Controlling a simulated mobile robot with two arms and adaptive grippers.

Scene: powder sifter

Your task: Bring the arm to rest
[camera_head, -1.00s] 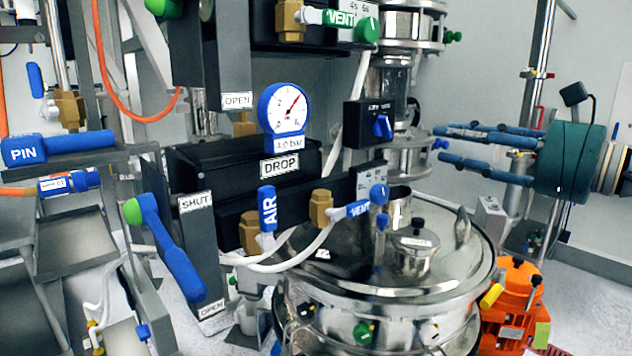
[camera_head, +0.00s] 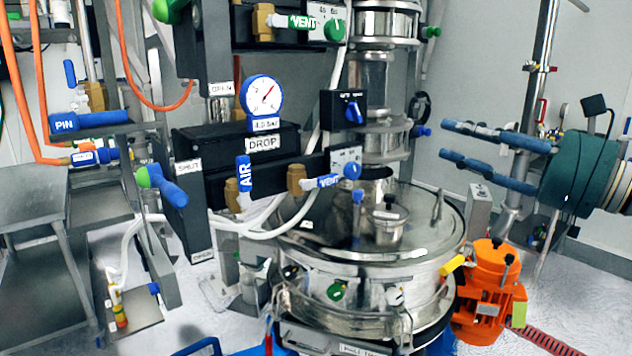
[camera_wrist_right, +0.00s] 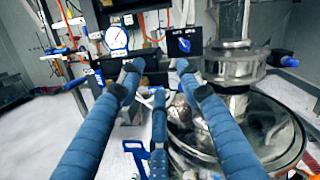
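My right gripper (camera_head: 443,141) comes in from the right in the head view. Its blue-wrapped fingers are spread apart and point left, with nothing between them. Behind them is my teal wrist. The fingertips are in the air, apart from the steel column, with the round sifter lid lower and to the left. In the right wrist view the gripper (camera_wrist_right: 158,66) also shows open and empty, its fingers pointing toward the gauge and black valve panels. My left gripper is in neither view.
A steel sifter (camera_head: 430,225) with clamps stands in the middle, an orange motor (camera_head: 490,290) at its right. A pressure gauge (camera_head: 262,97), the DROP panel and blue-handled valves stand to its left. A steel post (camera_head: 541,70) rises behind my right gripper. Floor shows at lower right.

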